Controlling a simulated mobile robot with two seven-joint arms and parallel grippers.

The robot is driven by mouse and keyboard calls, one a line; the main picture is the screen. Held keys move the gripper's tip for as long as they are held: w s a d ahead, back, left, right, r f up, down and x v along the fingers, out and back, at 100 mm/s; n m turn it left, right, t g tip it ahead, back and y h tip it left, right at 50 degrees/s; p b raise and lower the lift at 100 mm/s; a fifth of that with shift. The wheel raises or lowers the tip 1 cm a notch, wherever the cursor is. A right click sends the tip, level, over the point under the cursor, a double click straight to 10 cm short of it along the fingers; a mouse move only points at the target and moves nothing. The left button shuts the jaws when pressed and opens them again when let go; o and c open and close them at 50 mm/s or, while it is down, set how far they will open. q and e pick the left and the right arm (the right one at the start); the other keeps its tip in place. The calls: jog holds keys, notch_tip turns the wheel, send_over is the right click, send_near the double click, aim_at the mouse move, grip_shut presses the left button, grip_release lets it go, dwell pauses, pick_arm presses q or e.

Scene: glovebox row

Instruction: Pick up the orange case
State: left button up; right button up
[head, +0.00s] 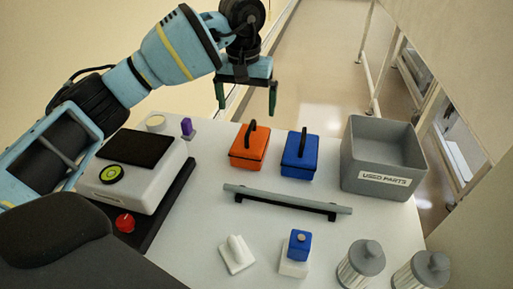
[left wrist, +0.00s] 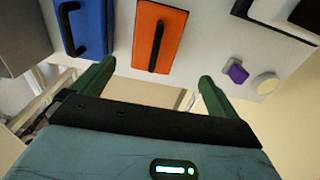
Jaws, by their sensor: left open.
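The orange case (head: 248,150) stands on the white table, left of a blue case (head: 300,158). It has a black handle on top. My left gripper (head: 246,108) is open and empty, above the far edge of the table behind the orange case. In the left wrist view the orange case (left wrist: 159,40) lies ahead of the two green fingers (left wrist: 155,82), roughly midway between them and apart from both. The blue case also shows in the left wrist view (left wrist: 92,30). My right gripper is not in view.
A grey bin marked USED PARTS (head: 385,160) stands right of the blue case. A grey bar (head: 285,199) lies in front of the cases. A purple piece (head: 187,127) and a white device (head: 130,185) are at left. Lidded jars (head: 362,264) stand at front right.

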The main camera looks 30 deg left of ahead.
aim_at(251, 138)
pick_arm(q)
notch_tip(251, 138, down, 4)
jog(key=shift+r+b, duration=0.1)
jog(key=shift+b, duration=0.5)
jog(key=shift+w+f, duration=0.15)
jog(key=shift+f, duration=0.1)
jog(key=shift+d+f, duration=0.1)
jog(key=shift+f, duration=1.15)
jog(key=shift+d+f+p, duration=0.2)
jog(key=shift+f, duration=1.1)
jog(key=shift+d+f+p, duration=0.2)
jog(key=shift+f, duration=1.05)
jog(key=c, duration=1.4)
jog(key=shift+r, duration=5.05)
